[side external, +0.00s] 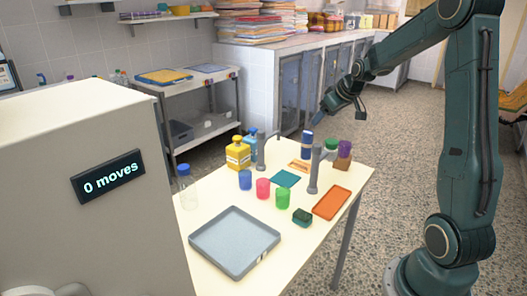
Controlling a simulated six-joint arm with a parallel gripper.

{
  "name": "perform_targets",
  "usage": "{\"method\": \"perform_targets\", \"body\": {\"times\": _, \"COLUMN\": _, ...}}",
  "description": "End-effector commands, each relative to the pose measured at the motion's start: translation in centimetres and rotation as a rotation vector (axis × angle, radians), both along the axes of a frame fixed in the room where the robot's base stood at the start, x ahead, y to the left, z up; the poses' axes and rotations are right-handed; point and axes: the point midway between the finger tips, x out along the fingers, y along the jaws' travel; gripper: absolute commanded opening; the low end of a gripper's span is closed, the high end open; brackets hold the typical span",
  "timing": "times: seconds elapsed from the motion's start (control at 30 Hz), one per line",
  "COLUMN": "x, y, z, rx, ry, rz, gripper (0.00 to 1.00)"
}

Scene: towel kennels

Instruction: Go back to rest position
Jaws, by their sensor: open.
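My gripper (340,107) hangs in the air at the upper right, past the far end of the cream table (335,190). It is open, with nothing visible between its fingers. It is small in this view, so its fingers are hard to make out. It is above the level of the bottles and apart from everything on the table. My dark green arm reaches to it from the right, bent high at the elbow.
The table holds a grey tray (235,243), an orange tray (332,202), blue (245,180), pink (263,189) and green (282,198) cups, a yellow bottle (238,155) and a grey post (314,170). A sign (108,177) reads "0 moves".

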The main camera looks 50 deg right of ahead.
Motion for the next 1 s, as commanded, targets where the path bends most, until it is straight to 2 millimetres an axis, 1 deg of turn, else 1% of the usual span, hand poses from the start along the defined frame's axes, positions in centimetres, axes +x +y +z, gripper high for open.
{"method": "perform_targets", "body": {"times": 0.03, "x": 0.0, "y": 1.9, "z": 1.1, "rx": 0.000, "ry": 0.002, "rz": 0.017, "gripper": 0.69}}
{"method": "perform_targets", "body": {"times": 0.1, "x": -0.3, "y": 4.2, "z": 2.1, "rx": 0.008, "ry": 0.009, "rz": 0.032, "gripper": 0.69}}
{"method": "perform_targets", "body": {"times": 0.27, "x": -1.4, "y": 9.2, "z": 4.3, "rx": 0.021, "ry": 0.024, "rz": 0.064, "gripper": 0.69}}
{"method": "perform_targets", "body": {"times": 0.4, "x": -3.0, "y": 13.3, "z": 5.8, "rx": 0.033, "ry": 0.037, "rz": 0.089, "gripper": 0.69}}
{"method": "perform_targets", "body": {"times": 0.47, "x": -3.9, "y": 15.0, "z": 6.3, "rx": 0.037, "ry": 0.042, "rz": 0.100, "gripper": 0.69}}
{"method": "perform_targets", "body": {"times": 0.5, "x": -4.4, "y": 16.1, "z": 6.7, "rx": 0.040, "ry": 0.045, "rz": 0.106, "gripper": 0.69}}
{"method": "perform_targets", "body": {"times": 0.67, "x": -7.1, "y": 20.1, "z": 7.7, "rx": 0.053, "ry": 0.057, "rz": 0.132, "gripper": 0.69}}
{"method": "perform_targets", "body": {"times": 0.7, "x": -7.9, "y": 21.0, "z": 7.9, "rx": 0.057, "ry": 0.062, "rz": 0.137, "gripper": 0.69}}
{"method": "perform_targets", "body": {"times": 0.87, "x": -11.1, "y": 24.4, "z": 8.3, "rx": 0.071, "ry": 0.074, "rz": 0.162, "gripper": 0.69}}
{"method": "perform_targets", "body": {"times": 1.0, "x": -14.1, "y": 26.7, "z": 8.4, "rx": 0.084, "ry": 0.083, "rz": 0.179, "gripper": 0.69}}
